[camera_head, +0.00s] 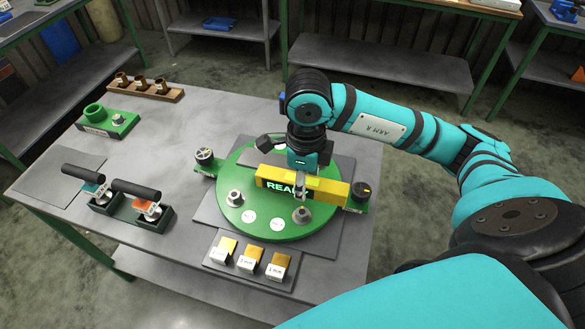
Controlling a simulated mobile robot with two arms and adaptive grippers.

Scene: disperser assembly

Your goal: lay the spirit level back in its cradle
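The spirit level is a yellow bar (331,190) with a dark display of green letters on its near face. It lies across the right part of the round green plate (262,229) in the picture; whether it touches the plate I cannot tell. My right gripper (300,185) comes down over the bar from above. Its near grey finger lies against the face and covers part of the letters, and it looks shut on the bar. The far finger is hidden. I cannot make out the level's cradle for certain. My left gripper is not in view.
Gauge blocks (249,259) lie in front. Black-handled tools (136,190) rest in holders at left. A green block (106,121) and wooden rack (145,91) stand behind.

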